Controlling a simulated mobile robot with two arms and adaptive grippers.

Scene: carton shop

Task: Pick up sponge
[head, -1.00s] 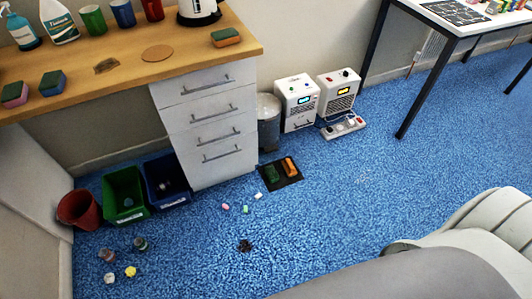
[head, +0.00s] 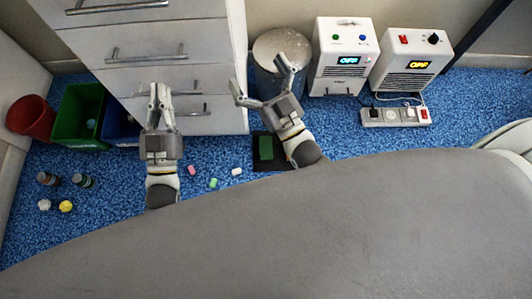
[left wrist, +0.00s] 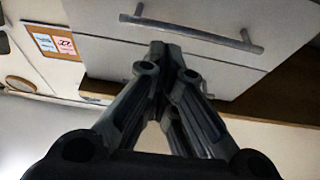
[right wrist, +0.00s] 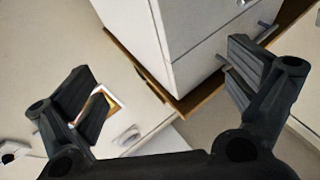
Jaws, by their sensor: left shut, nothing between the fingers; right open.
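No sponge can be made out for certain now; the worktop that bore several sponges is out of the head view. A green block (head: 265,147), too plain to name surely, lies on a black mat (head: 256,165) on the floor, partly beside my right forearm. My right gripper (head: 259,74) is open and empty, raised in front of the drawer unit's right edge and the bin; its spread fingers show in the right wrist view (right wrist: 160,85). My left gripper (head: 159,92) is shut and empty before the drawers; its closed fingers show in the left wrist view (left wrist: 165,50).
The drawer unit (head: 190,36) stands close behind both grippers. A metal bin (head: 281,62), two white appliances (head: 343,60) (head: 408,70) and a power strip (head: 395,116) stand to the right. Red (head: 32,118) and green (head: 82,115) bins stand left. Small items lie on the blue floor.

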